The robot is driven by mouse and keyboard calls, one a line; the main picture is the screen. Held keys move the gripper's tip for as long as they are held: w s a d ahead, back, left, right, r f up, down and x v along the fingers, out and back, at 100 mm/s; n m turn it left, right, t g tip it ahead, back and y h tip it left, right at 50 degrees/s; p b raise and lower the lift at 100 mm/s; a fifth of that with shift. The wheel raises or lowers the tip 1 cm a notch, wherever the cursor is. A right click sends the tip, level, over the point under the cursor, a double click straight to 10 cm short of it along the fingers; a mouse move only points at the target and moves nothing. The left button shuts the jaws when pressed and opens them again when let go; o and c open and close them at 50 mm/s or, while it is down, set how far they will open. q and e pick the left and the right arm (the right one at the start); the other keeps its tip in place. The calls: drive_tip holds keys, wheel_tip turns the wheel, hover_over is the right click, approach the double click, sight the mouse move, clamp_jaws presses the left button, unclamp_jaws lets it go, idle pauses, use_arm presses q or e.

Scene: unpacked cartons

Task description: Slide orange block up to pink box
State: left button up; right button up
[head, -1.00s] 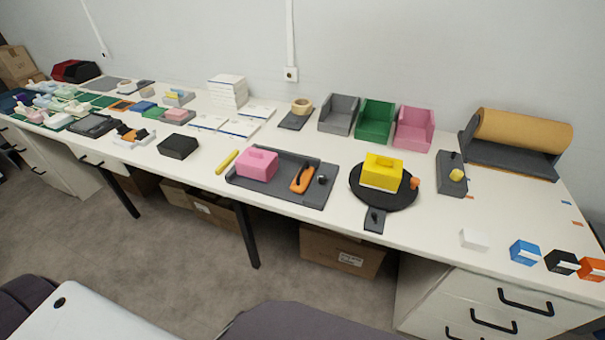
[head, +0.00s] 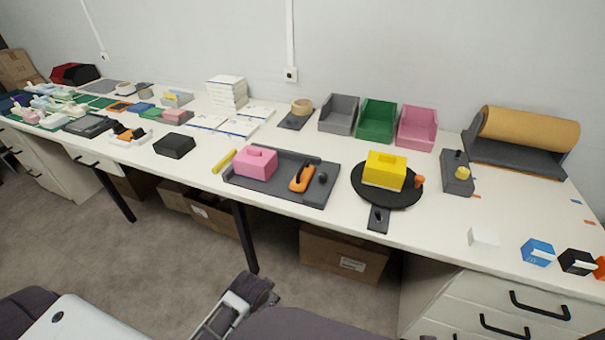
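The orange block (head: 600,267) is at the far right end of the table, cut off by the picture edge, beside a black block. Two pink things show: an open-fronted pink bin (head: 417,128) at the back beside a green bin, and a pink box with a raised grip (head: 256,163) on a dark tray. My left gripper (head: 255,292) is at the lower middle, below the table front and far from the block and both pink things. Its fingers are not clear. My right gripper is out of view.
A black block (head: 577,262), a blue block (head: 538,252) and a white block (head: 484,238) stand left of the orange one. A round black stand (head: 372,197) bears a yellow box (head: 385,170). A brown roll (head: 530,140) lies at the back right.

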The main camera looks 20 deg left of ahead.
use_arm(q)
drive_tip(key=w+r+m+t, duration=0.4)
drive_tip(key=w+r+m, duration=0.2)
drive_tip(key=r+m, duration=0.3)
drive_tip(key=w+r+m+t+b, duration=0.1)
drive_tip(key=w+r+m+t, duration=0.4)
drive_tip(key=r+m, duration=0.5)
drive_tip(key=w+r+m+t+h+b, duration=0.1)
drive_tip(key=w+r+m+t, duration=0.4)
drive_tip(key=m, duration=1.1)
drive_tip(key=shift+w+d+r, duration=0.15)
drive_tip(key=shift+w+r, duration=1.1)
drive_tip(key=shift+r, duration=1.05)
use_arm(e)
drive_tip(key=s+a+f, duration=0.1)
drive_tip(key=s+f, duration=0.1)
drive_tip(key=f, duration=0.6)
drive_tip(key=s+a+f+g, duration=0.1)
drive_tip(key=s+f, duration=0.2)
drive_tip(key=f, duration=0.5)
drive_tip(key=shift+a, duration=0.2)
use_arm(q)
drive_tip(key=shift+w, duration=0.15)
